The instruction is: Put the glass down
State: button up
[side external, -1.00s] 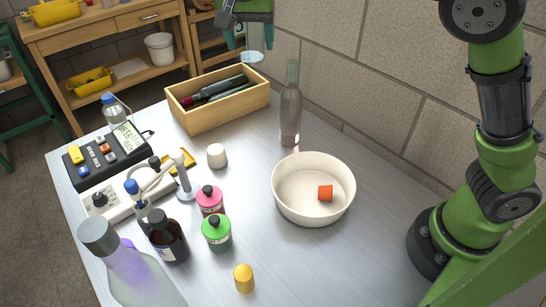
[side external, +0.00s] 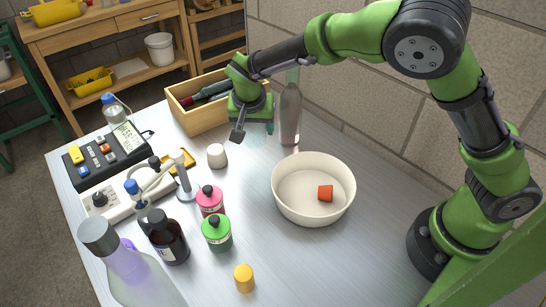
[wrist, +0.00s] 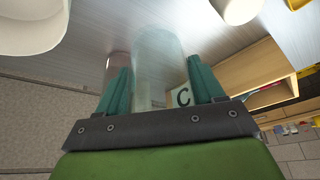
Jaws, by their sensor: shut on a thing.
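In the side view the glass is faint and mostly hidden by the gripper. I cannot tell whether its base touches the table.
The wine bottle (side external: 290,112) stands close right of my gripper. The wooden crate (side external: 198,124) with bottles is behind left. A white cup (side external: 217,156) stands at front left, a white bowl (side external: 313,216) with an orange piece (side external: 325,193) at front right. Bare table lies between.

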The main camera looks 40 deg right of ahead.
jog(key=shift+f, duration=3.1)
jog(key=shift+f, duration=0.1)
jog(key=o, duration=1.1)
jog(key=shift+c, duration=0.2)
